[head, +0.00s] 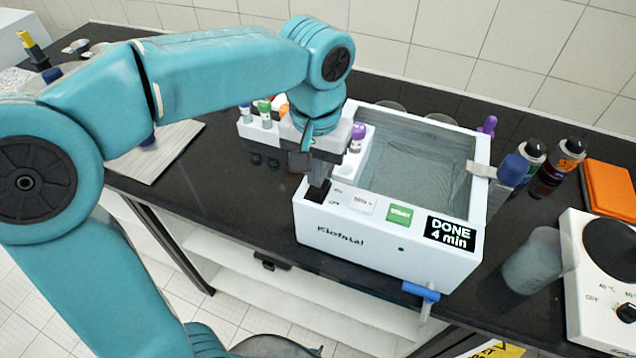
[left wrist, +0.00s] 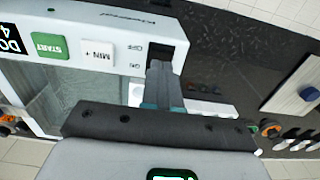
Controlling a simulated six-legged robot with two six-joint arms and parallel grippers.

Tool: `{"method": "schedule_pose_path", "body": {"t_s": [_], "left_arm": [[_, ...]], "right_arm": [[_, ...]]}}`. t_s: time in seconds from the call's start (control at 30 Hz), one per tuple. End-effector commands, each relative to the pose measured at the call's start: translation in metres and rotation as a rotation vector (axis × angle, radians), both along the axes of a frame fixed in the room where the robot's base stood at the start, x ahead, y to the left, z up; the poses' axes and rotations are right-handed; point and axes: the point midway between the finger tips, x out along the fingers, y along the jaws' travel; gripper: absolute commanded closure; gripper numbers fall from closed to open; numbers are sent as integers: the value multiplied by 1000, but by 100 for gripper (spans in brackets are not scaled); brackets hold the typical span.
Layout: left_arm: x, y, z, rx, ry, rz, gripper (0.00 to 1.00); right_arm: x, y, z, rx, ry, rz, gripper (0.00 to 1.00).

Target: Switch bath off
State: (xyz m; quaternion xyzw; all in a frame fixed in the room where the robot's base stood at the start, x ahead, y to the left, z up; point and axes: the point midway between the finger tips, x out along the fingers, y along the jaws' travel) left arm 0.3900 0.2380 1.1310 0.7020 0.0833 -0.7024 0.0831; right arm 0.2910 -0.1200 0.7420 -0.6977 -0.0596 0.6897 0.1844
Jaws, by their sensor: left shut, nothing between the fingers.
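The white water bath (head: 345,240) stands on the black bench, its clear-lidded basin (head: 420,155) behind the front panel. Its display (head: 450,233) reads "DONE 4 min". The panel has a green START button (head: 400,214), a white MIN + button (head: 362,203) and, at the left corner, a black rocker switch (head: 316,192). The switch (left wrist: 168,38) shows beside OFF and ON labels in the left wrist view. My left gripper (head: 320,180) is shut and empty, with its fingertips (left wrist: 158,66) right at the switch, partly covering it. I cannot tell whether they touch, or which way the rocker is tipped.
A rack of capped tubes (head: 262,118) stands left of the bath. A blue-handled drain tap (head: 422,291) sticks out in front. To the right are a clear beaker (head: 533,262), dark bottles (head: 556,168), an orange box (head: 609,189) and a white dial device (head: 585,290).

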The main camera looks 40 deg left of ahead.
Motion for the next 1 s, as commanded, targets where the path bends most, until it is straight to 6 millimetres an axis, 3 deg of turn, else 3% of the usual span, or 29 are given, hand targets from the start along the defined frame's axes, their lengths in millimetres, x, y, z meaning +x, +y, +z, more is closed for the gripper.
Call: {"method": "schedule_pose_path", "body": {"t_s": [1.0], "left_arm": [[0, 0, -11, 0, 0, 0, 100]], "right_arm": [[0, 0, -8, 0, 0, 0, 24]]}}
